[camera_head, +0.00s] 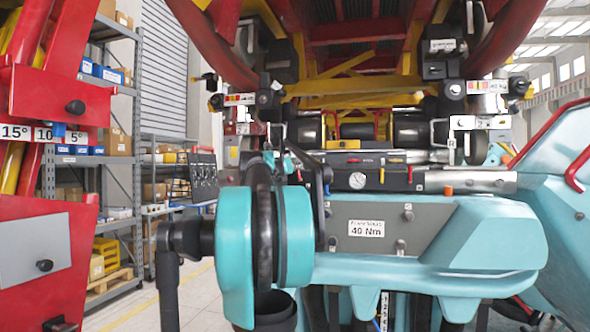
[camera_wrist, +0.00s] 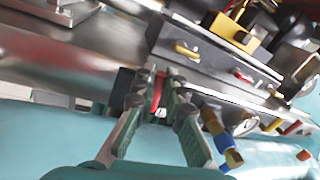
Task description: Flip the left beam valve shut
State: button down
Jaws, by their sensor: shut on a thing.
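My gripper (camera_wrist: 158,84) is shut on a red part at the left end of the beam in the wrist view. This red part (camera_wrist: 159,92) is likely the left beam valve's handle, mostly covered by the two green-padded fingers. A black block (camera_wrist: 123,88) sits just left of the fingers on the grey metal beam (camera_wrist: 60,62). In the head view, my arm hides the left end of the beam. The beam's right part (camera_head: 470,181) shows there, and the grip itself cannot be made out.
A pressure gauge (camera_head: 357,180), a yellow lever (camera_head: 381,175) and an orange plug (camera_head: 448,190) sit along the beam. A black panel with levers (camera_wrist: 215,55) lies close behind the fingers. The turquoise body with a 40 Nm label (camera_head: 366,228) is below. A red stand (camera_head: 45,180) is at left.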

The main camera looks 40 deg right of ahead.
jog(key=m, duration=0.1)
jog(key=s+m, duration=0.1)
jog(key=shift+d+r+m+y, duration=0.1)
jog(key=shift+d+m+y, duration=0.2)
jog(key=shift+d+m, duration=0.1)
jog(key=c, duration=1.6)
grip_release()
jog(key=shift+a, duration=0.15)
jog(key=v, duration=1.1)
jog(key=shift+s+a, duration=0.15)
jog(key=shift+a, duration=0.2)
